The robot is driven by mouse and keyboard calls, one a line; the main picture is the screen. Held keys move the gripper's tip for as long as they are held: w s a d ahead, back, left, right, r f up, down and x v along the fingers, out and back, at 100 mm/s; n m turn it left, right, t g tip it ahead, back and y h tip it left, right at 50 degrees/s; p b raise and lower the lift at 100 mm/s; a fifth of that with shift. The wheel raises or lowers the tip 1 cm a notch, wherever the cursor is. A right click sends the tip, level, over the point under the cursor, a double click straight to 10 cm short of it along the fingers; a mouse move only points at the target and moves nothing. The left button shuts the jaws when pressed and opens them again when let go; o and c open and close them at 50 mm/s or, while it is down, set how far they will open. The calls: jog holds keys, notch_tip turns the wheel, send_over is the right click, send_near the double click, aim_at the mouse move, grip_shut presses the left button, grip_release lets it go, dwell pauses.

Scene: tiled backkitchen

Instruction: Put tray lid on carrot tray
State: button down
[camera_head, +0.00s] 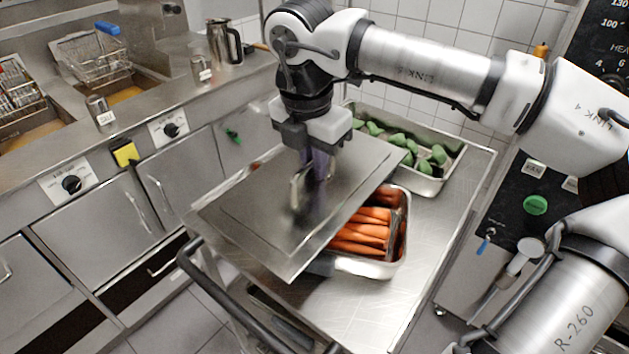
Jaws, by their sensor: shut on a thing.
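My gripper (312,165) is shut on the handle of a flat metal tray lid (250,215). The lid is tilted in the picture and appears held above the cart, over the left part of the carrot tray (370,269). The carrot tray is a metal pan holding several orange carrots (362,235). Its right side and front right corner are uncovered, and the lid hides the rest. I cannot tell whether the lid touches the tray rim. The fingertips are partly hidden by the handle and reflections.
Another metal tray (430,185) with green vegetables (439,154) stands behind the carrot tray on the metal cart (375,312). The cart has a black push handle (215,293) at front left. Fryers with baskets (92,58) stand left. A control panel (530,195) is at right.

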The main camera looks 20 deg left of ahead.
aim_at(314, 182)
notch_tip(314, 182, down, 5)
jog(key=shift+f+p, duration=0.1)
jog(key=shift+p, duration=0.25)
jog(key=shift+f+b, duration=0.35)
jog(key=shift+b, duration=0.2)
jog(key=c, duration=1.5)
grip_release()
jog(key=shift+r, duration=0.15)
jog(key=shift+r+p, duration=0.5)
jog(key=shift+r, duration=0.05)
jog(key=r, duration=0.3)
jog(key=s+r+b, duration=0.1)
jog(key=r, duration=0.7)
jog(key=shift+s+a+r, duration=0.15)
jog(key=shift+a, duration=0.05)
